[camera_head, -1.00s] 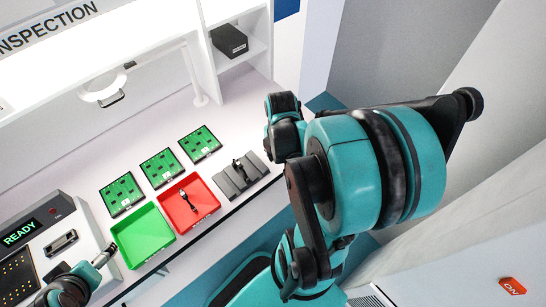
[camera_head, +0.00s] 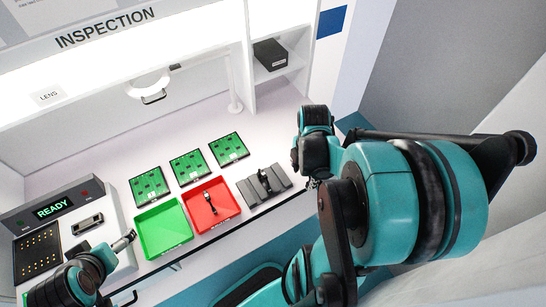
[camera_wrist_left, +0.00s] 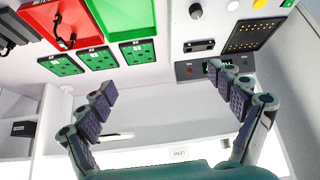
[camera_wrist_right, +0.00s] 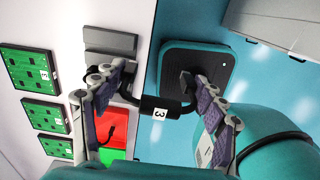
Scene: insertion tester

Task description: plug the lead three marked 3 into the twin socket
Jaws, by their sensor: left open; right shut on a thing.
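My right gripper (camera_wrist_right: 158,100) is shut on a black lead with a white 3 on its body (camera_wrist_right: 159,108). Its dark cable curves between the fingers. In the head view this gripper is mostly hidden by its own arm, right of the grey rack. The twin socket seems to be the dark slotted inlet (camera_head: 88,224) on the grey tester at left; it also shows in the left wrist view (camera_wrist_left: 199,45). My left gripper (camera_head: 126,268) is open and empty beside the tester's right edge; its spread fingers (camera_wrist_left: 160,90) show with nothing between them.
A green tray (camera_head: 163,232) is bare. A red tray (camera_head: 228,200) holds another black lead (camera_head: 210,202). Several green boards (camera_head: 190,167) lie behind them. A grey rack (camera_head: 248,193) holds a black item. A lens lamp (camera_head: 148,83) overhangs the bench. The tester display (camera_head: 54,210) reads READY.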

